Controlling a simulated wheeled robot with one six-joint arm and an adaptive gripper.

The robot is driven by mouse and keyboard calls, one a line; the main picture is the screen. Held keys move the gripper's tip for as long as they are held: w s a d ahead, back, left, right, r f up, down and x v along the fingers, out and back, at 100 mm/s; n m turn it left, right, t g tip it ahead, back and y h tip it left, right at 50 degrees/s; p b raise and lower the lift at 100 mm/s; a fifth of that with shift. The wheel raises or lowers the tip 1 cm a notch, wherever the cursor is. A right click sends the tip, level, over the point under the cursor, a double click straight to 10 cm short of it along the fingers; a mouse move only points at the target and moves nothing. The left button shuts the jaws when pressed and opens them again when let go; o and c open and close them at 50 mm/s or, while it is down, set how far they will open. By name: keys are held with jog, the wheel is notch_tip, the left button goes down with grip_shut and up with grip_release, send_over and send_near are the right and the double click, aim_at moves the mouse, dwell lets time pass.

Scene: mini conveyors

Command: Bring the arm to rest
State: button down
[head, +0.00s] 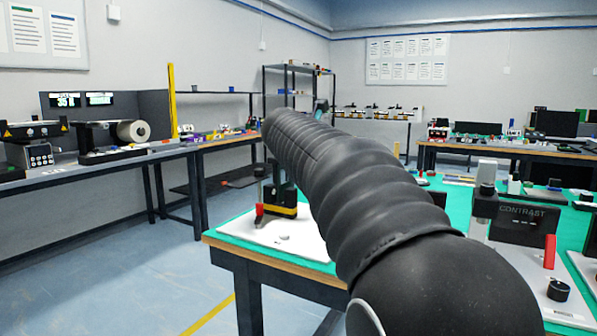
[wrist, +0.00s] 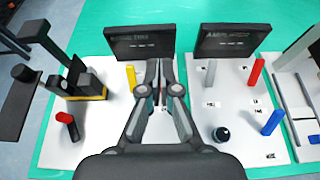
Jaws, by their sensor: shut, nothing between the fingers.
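My gripper (wrist: 160,84) is in the wrist view, with its two fingers together and nothing between them. It points down over a green table with white boards, and appears above the boards, touching nothing that I can see. In the head view my black ribbed arm crosses the middle of the picture and hides the gripper.
The green table (wrist: 100,24) carries a left white board (wrist: 92,130) and a right white board (wrist: 250,140). Two dark display panels (wrist: 140,41) (wrist: 234,40) stand behind. Red (wrist: 256,74), blue (wrist: 271,122) and yellow (wrist: 131,77) posts stand upright. Floor (head: 130,275) is clear at left.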

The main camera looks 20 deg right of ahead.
jog(key=s+a+f+m+g+y, duration=0.1)
jog(key=s+a+f+m+y, duration=0.2)
jog(key=s+a+f+m, duration=0.4)
jog(key=s+a+f+m+y, duration=0.4)
jog(key=s+a+f+m, duration=0.3)
jog(key=s+f+m, duration=0.3)
jog(key=s+a+f+m+g+y, duration=0.1)
jog(key=s+a+f+m+y, duration=0.2)
jog(key=s+a+f+m, duration=0.4)
jog(key=s+f+m, duration=0.1)
jog(key=s+f, duration=0.4)
jog(key=s, duration=0.3)
jog(key=shift+s+f+m+g+y, duration=0.15)
jog(key=shift+s+m+g+y, duration=0.15)
jog(key=shift+s, duration=0.05)
jog(key=shift+s+a, duration=0.1)
jog(key=shift+a, duration=0.05)
